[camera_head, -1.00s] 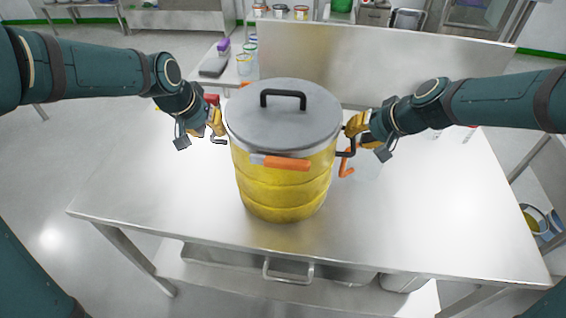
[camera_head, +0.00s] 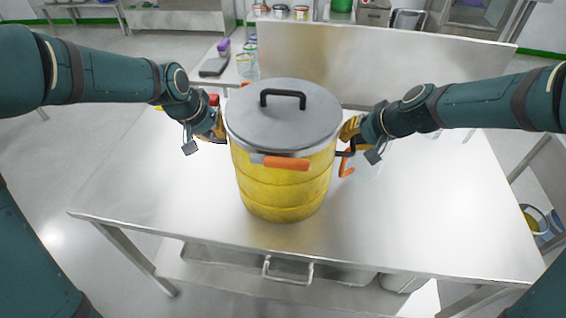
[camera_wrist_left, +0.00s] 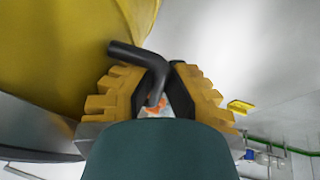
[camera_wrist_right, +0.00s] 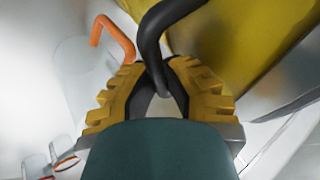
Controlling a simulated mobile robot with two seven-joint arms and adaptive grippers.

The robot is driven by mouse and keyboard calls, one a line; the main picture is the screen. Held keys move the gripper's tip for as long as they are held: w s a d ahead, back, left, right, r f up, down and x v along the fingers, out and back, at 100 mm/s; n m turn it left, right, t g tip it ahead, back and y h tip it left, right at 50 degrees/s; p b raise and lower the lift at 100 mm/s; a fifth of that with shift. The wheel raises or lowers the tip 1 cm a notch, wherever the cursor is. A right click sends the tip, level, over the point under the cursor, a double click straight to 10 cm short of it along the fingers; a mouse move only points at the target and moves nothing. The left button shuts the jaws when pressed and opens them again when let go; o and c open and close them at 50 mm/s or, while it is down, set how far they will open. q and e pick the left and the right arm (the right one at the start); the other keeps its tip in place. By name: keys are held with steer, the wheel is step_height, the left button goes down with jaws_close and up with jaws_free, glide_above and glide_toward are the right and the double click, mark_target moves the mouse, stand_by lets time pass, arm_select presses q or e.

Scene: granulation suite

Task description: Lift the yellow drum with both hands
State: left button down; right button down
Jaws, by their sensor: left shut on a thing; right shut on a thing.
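The yellow drum (camera_head: 284,190) stands upright on the steel table (camera_head: 420,225). My right gripper (camera_head: 350,131) is at the drum's right side, shut on the other black side handle (camera_wrist_right: 152,45). The left handle is mostly hidden in the head view. I see no gap between drum and table.
An orange hooked piece (camera_head: 346,165) shows just right of the drum. A steel panel (camera_head: 375,65) stands behind the table. Clear jars (camera_head: 246,66) and a dark flat item (camera_head: 214,67) sit on a bench behind left.

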arm_select(q)
steer(key=shift+w+r, duration=0.1)
steer(key=shift+r, duration=0.15)
arm_select(e)
steer(key=shift+w+r, duration=0.1)
steer(key=shift+r, duration=0.15)
